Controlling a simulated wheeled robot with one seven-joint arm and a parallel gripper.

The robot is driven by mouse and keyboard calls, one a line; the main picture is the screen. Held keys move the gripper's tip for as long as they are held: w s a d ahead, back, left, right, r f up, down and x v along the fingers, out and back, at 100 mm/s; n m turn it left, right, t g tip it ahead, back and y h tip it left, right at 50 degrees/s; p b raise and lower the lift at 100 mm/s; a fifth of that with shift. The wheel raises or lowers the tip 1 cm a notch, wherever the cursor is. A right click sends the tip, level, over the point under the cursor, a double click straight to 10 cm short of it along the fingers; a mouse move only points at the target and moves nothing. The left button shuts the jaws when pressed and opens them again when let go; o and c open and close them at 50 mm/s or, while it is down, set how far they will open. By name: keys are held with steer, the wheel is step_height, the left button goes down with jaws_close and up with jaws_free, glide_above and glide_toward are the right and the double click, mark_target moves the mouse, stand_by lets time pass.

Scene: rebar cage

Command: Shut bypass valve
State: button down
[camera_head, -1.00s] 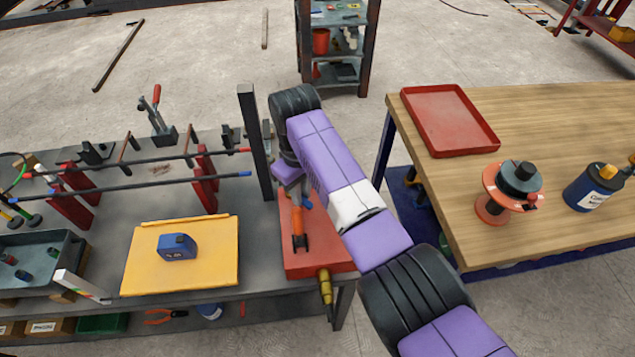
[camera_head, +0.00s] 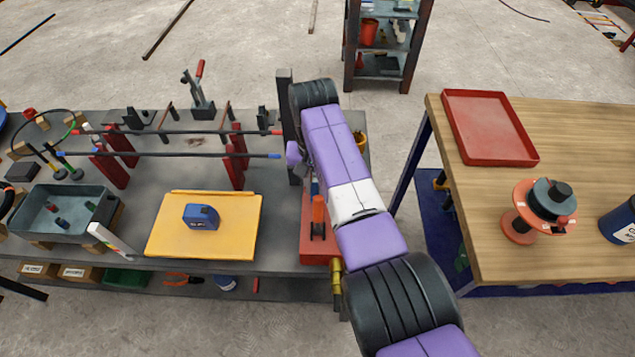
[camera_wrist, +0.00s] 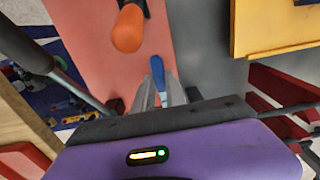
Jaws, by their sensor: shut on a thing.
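A red plate (camera_head: 313,252) lies at the right end of the grey bench, partly hidden by my arm. An orange handle (camera_head: 318,212) stands on it, with a brass fitting (camera_head: 337,280) at its front edge. A small blue handle (camera_head: 314,186) shows behind the orange one. In the wrist view the blue handle (camera_wrist: 157,72) lies between the fingers of my gripper (camera_wrist: 166,92), which is shut on it. The orange handle (camera_wrist: 127,28) is apart from the fingers there, above and to the left. No label tells which handle is the bypass valve.
A dark upright post (camera_head: 288,125) stands close left of my arm. A yellow mat (camera_head: 165,240) with a blue box (camera_head: 201,216) lies left of the red plate. A wooden table (camera_head: 480,240) stands to the right.

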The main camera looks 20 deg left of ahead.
mark_target(315, 190)
steer(key=shift+a, duration=0.1)
stand_by(0.3)
steer(key=c, duration=1.4)
jaws_free()
steer(key=shift+o, duration=0.2)
steer(key=shift+r, duration=0.1)
step_height(315, 190, up, 8)
steer(key=shift+b, duration=0.4)
steer(key=shift+f, duration=0.2)
